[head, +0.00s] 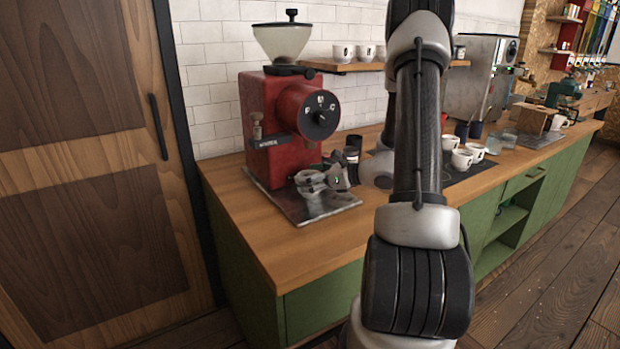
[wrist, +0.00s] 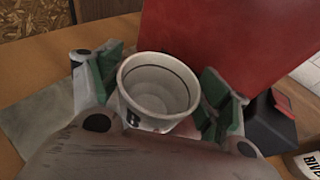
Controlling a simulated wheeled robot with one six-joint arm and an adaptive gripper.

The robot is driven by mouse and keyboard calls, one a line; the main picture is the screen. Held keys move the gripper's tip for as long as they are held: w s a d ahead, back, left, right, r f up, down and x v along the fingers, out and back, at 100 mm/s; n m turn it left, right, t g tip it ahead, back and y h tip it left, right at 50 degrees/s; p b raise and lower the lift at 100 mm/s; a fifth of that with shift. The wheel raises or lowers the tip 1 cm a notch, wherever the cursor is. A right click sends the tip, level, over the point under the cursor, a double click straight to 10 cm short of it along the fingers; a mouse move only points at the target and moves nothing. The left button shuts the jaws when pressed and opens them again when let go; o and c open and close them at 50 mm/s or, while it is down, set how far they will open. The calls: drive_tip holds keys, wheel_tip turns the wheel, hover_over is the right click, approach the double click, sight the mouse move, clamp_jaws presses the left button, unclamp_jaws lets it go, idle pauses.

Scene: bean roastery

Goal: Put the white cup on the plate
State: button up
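A white cup (wrist: 157,90) with a dark line inside its rim and dark lettering sits between the fingers of my gripper (wrist: 160,92). The green pads lie against it on both sides. The cup looks upright and empty. In the head view my gripper (head: 325,179) is low, in front of the red grinder, over the grey metal plate (head: 318,208) at its foot. The plate also shows at the left of the wrist view (wrist: 35,128). The cup is barely visible in the head view, and its base is hidden in the wrist view.
The red grinder (head: 263,125) stands close behind my gripper. A dark container (head: 353,143) is just right of it. More white cups (head: 462,159) stand on a black mat to the right. The wooden counter (head: 275,250) is clear in front.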

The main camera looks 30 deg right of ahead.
drive_tip(key=shift+o, duration=0.5)
drive_tip(key=shift+r, duration=0.15)
drive_tip(key=v, duration=1.1)
drive_tip(key=shift+s+r, duration=0.1)
drive_tip(key=shift+s, duration=0.1)
drive_tip(key=shift+s+a+r, duration=0.1)
drive_tip(key=shift+s+r, duration=0.1)
drive_tip(key=shift+s, duration=0.05)
drive_tip(key=s+a+r+n+g, duration=0.3)
drive_tip(key=s+a+n+g, duration=0.25)
drive_tip(key=a+n, duration=0.25)
drive_tip(key=s+a+r+n+g, duration=0.3)
drive_tip(key=s+a+n+g, duration=0.1)
drive_tip(key=s+a+n, duration=0.35)
drive_tip(key=s+d+r+n+t+h, duration=0.1)
drive_tip(key=s+r+n+h, duration=0.6)
drive_tip(key=n, duration=0.7)
drive_tip(key=shift+s+d+t+h, duration=0.35)
drive_tip(key=shift+s+d+h, duration=0.2)
drive_tip(key=shift+d, duration=0.3)
